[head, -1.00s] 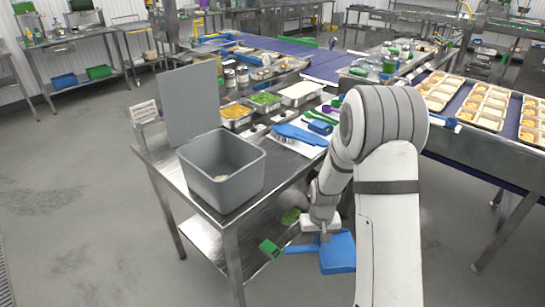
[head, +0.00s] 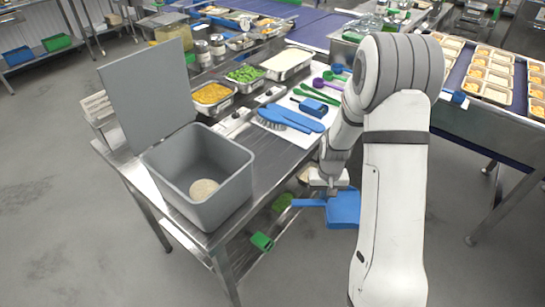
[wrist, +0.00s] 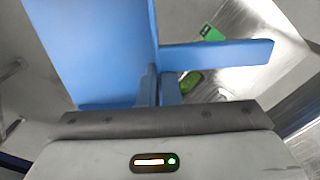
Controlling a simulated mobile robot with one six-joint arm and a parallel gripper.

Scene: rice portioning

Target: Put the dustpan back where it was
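The blue dustpan (head: 343,212) hangs beside the near right side of the steel table (head: 262,163), below the level of its top. Its handle (head: 308,203) points left. My gripper (head: 331,190) is shut on the dustpan near where the handle meets the pan. The wrist view shows the dustpan (wrist: 95,45) close up, with its handle (wrist: 225,54) reaching right. The exact finger contact is hard to make out. A blue brush (head: 271,119) lies on a white board (head: 310,138) on the table top, next to other blue tools.
A grey bin (head: 165,165) with a pale clump (head: 204,189) inside stands at the table's near left corner. Food trays (head: 213,97) line the back. Green items (head: 262,242) lie on the lower shelf. A conveyor with filled trays (head: 493,75) stands at right.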

